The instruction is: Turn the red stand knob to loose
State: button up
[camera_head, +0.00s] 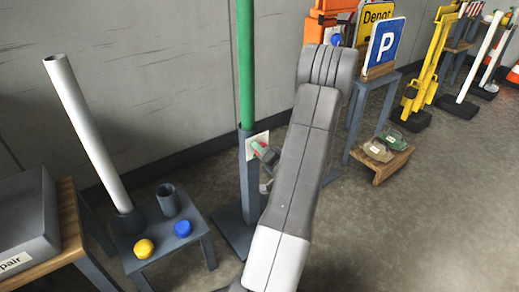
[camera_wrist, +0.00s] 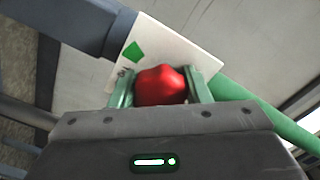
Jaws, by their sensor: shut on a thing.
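The red stand knob (camera_wrist: 161,86) is between the two green fingers of my gripper (camera_wrist: 160,90) in the wrist view, one finger on each side, and the gripper is shut on it. A white label plate (camera_wrist: 172,46) with a green mark sits behind the knob; part of its print is hidden by a finger. In the head view my gripper (camera_head: 265,154) is at the label plate (camera_head: 257,143) on the dark stand (camera_head: 249,185), which holds an upright green pole (camera_head: 245,60). The knob is mostly hidden there.
A small grey table (camera_head: 190,222) at left carries a tilted white tube (camera_head: 88,130), a dark cup (camera_head: 168,200), a yellow knob (camera_head: 144,248) and a blue knob (camera_head: 183,228). A blue parking sign (camera_head: 385,43) stands on a table to the right. The wall is close behind the stand.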

jog(key=n, duration=0.7)
jog(key=shift+f, duration=0.15)
jog(key=n, duration=0.6)
jog(key=shift+d+n, duration=0.15)
jog(key=shift+n, duration=0.25)
jog(key=o, duration=1)
jog(key=shift+w, duration=0.1)
